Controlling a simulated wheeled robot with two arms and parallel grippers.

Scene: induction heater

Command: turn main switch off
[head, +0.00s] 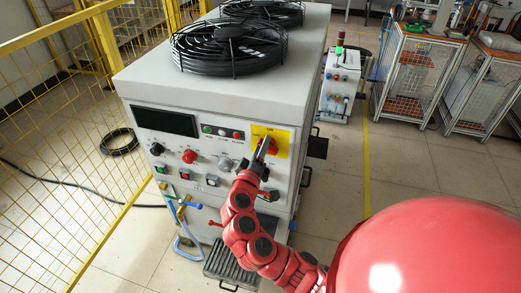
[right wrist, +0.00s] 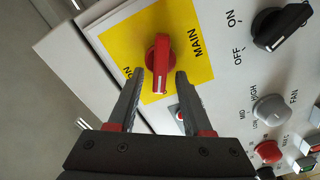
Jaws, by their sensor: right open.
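The main switch is a red handle (right wrist: 160,60) on a yellow plate (right wrist: 198,72) marked "MAIN". In the head view the yellow plate (head: 283,137) is at the upper right of the heater's front panel. The handle there is mostly hidden by my gripper. My right gripper (right wrist: 160,76) is open, its two fingertips on either side of the handle's near end, with small gaps visible. In the head view my right gripper (head: 263,149) is in front of the yellow plate. An "ON" mark on the plate is partly hidden by a finger. My left gripper is not in view.
The panel also carries a black ON/OFF knob (right wrist: 282,24), a grey fan knob (right wrist: 271,110) and a red knob (right wrist: 267,151). Black fan guards (head: 228,48) sit on the cabinet top. A yellow mesh fence (head: 62,130) stands at the left.

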